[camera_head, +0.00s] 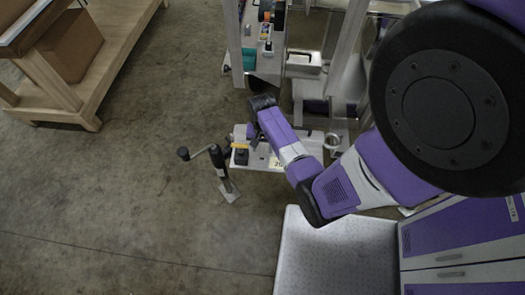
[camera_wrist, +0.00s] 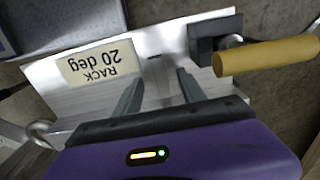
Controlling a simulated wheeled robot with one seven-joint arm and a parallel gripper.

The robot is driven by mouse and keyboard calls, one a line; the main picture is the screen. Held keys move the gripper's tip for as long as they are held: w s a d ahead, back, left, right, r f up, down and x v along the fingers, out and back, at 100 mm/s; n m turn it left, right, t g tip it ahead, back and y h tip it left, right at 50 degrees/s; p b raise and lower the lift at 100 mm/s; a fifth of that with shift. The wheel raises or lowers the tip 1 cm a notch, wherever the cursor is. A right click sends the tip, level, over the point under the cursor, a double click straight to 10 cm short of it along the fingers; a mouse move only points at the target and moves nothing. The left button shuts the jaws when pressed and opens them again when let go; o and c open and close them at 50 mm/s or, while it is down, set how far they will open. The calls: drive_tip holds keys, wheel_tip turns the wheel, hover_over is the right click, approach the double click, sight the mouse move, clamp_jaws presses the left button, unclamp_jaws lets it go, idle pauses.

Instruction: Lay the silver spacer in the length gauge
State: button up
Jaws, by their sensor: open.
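My gripper (camera_wrist: 160,90) is open over a pale metal plate (camera_wrist: 165,50), with nothing seen between its two grey fingers. The plate bears a cream label reading "RACK 20 deg" (camera_wrist: 102,61), upside down in the wrist view. In the camera_head view my gripper (camera_head: 262,104) is at the end of the purple arm, its fingers not clear. A silver ring (camera_wrist: 42,134) is at the plate's left end in the wrist view and at its right in the head view (camera_head: 332,140). I cannot clearly identify the silver spacer or the length gauge in either view.
A dark clamp block (camera_wrist: 213,42) with a yellow handle (camera_wrist: 268,57) stands at one end of the plate. A black crank jack (camera_head: 217,163) stands left of it. A shelf with small items (camera_head: 264,40) is behind. A wooden bench (camera_head: 85,70) is far left. The left floor is clear.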

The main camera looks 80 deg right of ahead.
drive_tip(key=shift+f, duration=0.3)
drive_tip(key=shift+c, duration=0.5)
clamp_jaws()
